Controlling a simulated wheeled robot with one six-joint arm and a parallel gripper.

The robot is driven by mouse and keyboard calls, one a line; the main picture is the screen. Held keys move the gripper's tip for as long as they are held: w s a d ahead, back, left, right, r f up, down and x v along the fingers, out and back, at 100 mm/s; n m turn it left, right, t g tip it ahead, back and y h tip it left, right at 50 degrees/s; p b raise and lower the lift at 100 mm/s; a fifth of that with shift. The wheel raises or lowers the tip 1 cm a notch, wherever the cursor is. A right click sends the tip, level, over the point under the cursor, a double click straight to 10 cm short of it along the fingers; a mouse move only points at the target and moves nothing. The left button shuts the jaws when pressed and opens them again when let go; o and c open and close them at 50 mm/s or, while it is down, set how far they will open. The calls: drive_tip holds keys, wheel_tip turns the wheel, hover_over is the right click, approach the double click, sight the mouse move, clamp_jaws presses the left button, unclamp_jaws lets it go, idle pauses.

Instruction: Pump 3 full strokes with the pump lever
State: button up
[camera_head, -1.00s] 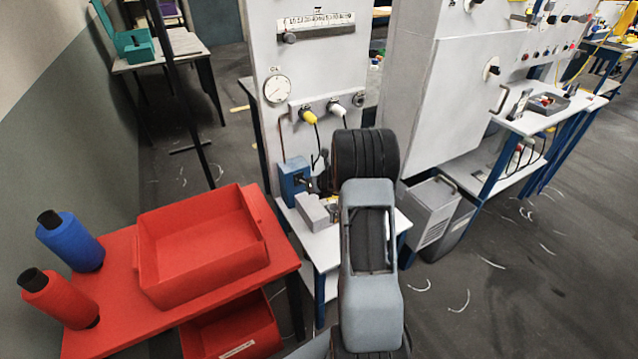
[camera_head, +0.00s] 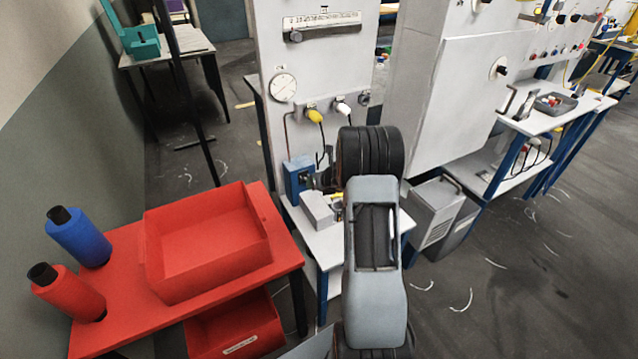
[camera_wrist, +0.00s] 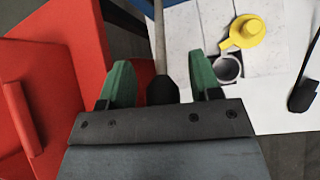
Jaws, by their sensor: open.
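In the wrist view my gripper (camera_wrist: 161,78) is open, with one green finger on each side. A grey rod with a black knob (camera_wrist: 162,91), which looks like the pump lever, lies between the fingers. The knob is near the palm, with gaps to both fingers. The rod runs up toward a blue block (camera_wrist: 140,5) at the top edge. In the head view the blue pump body (camera_head: 298,176) stands on a small white table (camera_head: 328,246). My arm hides the gripper there, and the lever is not clear.
A yellow cap (camera_wrist: 243,32) and a grey cup-like part (camera_wrist: 228,68) sit right of the fingers. A red table (camera_head: 125,312) with a red bin (camera_head: 207,245) stands left. The machine's white panel (camera_head: 318,65) rises behind the pump.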

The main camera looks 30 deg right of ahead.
drive_tip(key=p+v, duration=0.1)
drive_tip(key=v, duration=1.2)
drive_tip(key=shift+s+r+p, duration=0.25)
drive_tip(key=shift+s+p, duration=0.05)
drive_tip(key=shift+p, duration=0.05)
drive_tip(key=shift+d, duration=0.1)
